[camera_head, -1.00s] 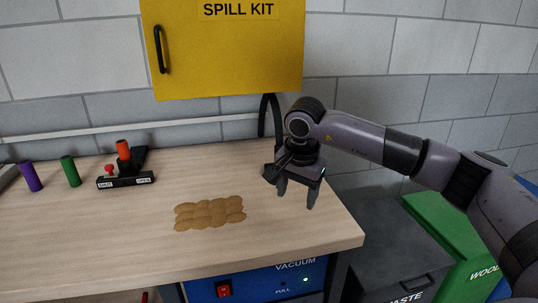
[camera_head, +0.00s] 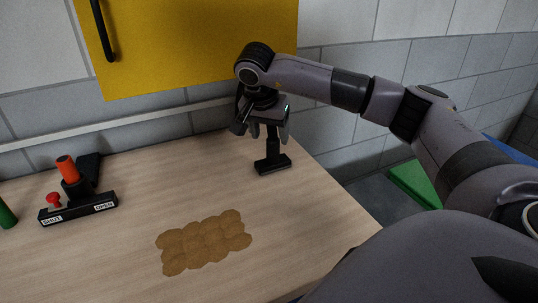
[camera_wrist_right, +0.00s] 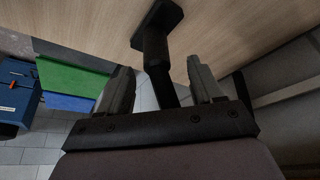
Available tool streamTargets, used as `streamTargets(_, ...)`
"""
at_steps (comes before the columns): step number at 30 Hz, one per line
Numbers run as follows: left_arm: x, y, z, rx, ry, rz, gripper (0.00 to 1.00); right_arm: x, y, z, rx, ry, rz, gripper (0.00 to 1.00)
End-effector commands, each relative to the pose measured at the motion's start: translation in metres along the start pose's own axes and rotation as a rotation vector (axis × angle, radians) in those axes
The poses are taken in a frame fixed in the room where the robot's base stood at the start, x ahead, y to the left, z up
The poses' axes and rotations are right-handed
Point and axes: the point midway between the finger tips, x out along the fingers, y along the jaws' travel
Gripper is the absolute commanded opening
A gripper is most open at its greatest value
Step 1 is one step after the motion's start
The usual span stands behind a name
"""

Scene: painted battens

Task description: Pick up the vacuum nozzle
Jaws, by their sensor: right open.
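The vacuum nozzle (camera_head: 272,162) is black, with an upright stem and a flat rectangular foot. It stands near the right edge of the wooden bench (camera_head: 310,230). My right gripper (camera_head: 268,134) is above it, pointing down, its fingers on either side of the upper stem. In the right wrist view the nozzle (camera_wrist_right: 154,45) runs between the two open fingers (camera_wrist_right: 158,68), with gaps visible at both sides. The stem's top is hidden by the gripper. My left gripper is out of view.
A brown, lumpy patch (camera_head: 203,242) lies on the bench, left of the nozzle. Further left is a black SHUT/OPEN base (camera_head: 78,208) with an orange-topped handle (camera_head: 67,168) and red knob. A yellow cabinet (camera_head: 190,40) hangs above the bench. A green bin (camera_head: 412,183) is beyond its right edge.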

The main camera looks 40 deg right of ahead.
Motion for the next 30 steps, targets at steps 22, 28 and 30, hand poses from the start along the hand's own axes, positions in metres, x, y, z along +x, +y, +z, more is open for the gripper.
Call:
streamTargets(22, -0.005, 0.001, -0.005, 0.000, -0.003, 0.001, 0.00, 0.052, 0.004, 0.004, 0.000, -0.001, -0.001, 0.33)
streamTargets(28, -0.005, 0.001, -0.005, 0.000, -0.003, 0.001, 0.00, 0.051, 0.004, 0.004, 0.000, -0.001, -0.002, 0.05)
streamTargets(30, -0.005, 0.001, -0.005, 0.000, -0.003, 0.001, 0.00, 0.051, 0.004, 0.004, 0.000, -0.001, -0.002, 0.05)
